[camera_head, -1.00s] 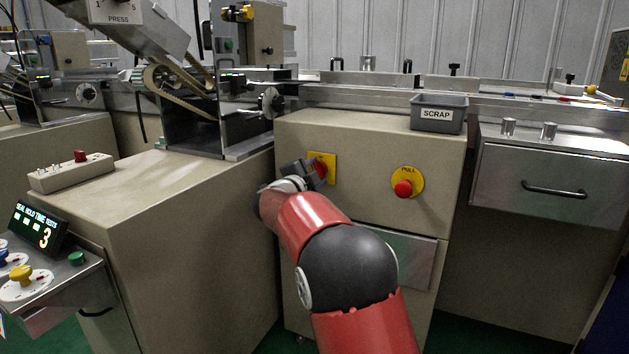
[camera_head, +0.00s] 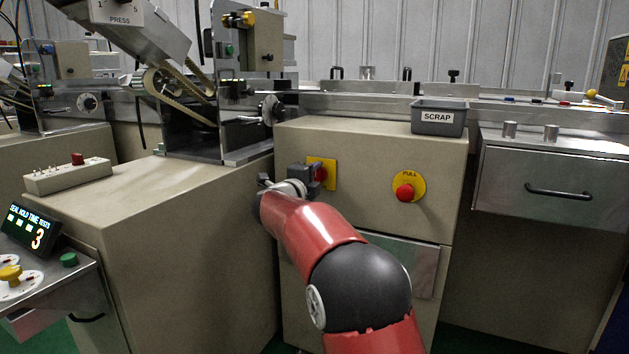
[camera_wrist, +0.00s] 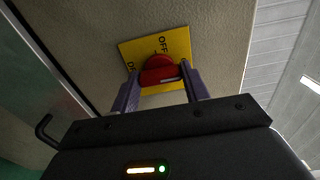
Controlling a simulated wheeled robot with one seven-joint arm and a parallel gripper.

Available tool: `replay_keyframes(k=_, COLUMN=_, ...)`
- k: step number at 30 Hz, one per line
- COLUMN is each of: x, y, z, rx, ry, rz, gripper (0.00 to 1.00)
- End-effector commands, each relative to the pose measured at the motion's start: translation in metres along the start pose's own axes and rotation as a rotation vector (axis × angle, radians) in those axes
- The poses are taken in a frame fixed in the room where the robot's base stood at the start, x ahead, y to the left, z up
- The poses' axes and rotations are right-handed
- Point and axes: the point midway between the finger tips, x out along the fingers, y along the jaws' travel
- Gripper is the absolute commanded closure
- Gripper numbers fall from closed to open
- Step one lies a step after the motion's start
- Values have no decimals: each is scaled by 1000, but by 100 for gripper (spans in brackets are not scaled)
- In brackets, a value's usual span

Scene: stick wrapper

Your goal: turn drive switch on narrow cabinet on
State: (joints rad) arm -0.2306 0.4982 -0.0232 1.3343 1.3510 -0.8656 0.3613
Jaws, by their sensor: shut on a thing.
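The drive switch is a red rotary knob (camera_head: 321,174) on a yellow plate (camera_head: 331,167), on the front of the narrow beige cabinet (camera_head: 375,150). My gripper (camera_head: 314,176) is at the knob from the left and hides part of it. In the wrist view, the red knob (camera_wrist: 158,66) sits between the two fingers of my gripper (camera_wrist: 160,78), which is shut on it. The yellow plate (camera_wrist: 181,42) carries the word OFF near its upper edge. A second label at its left is partly hidden and I cannot read it surely.
A red PULL button (camera_head: 405,192) on a yellow disc is right of the switch. A grey SCRAP bin (camera_head: 439,119) stands on the cabinet top. A wider beige cabinet (camera_head: 190,230) stands close on the left. A drawer (camera_head: 552,186) is at the right.

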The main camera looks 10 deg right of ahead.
Motion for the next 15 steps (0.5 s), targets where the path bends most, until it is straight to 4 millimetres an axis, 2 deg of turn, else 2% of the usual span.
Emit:
replay_keyframes(k=8, x=0, y=1, z=0, rx=3, ry=2, rz=3, gripper=77)
replay_keyframes(k=9, x=0, y=1, z=0, rx=3, ry=2, rz=3, gripper=52)
replay_keyframes(k=13, x=0, y=1, z=0, rx=2, ry=1, rz=3, gripper=35)
replay_keyframes(k=15, x=0, y=1, z=0, rx=2, ry=1, rz=2, gripper=33)
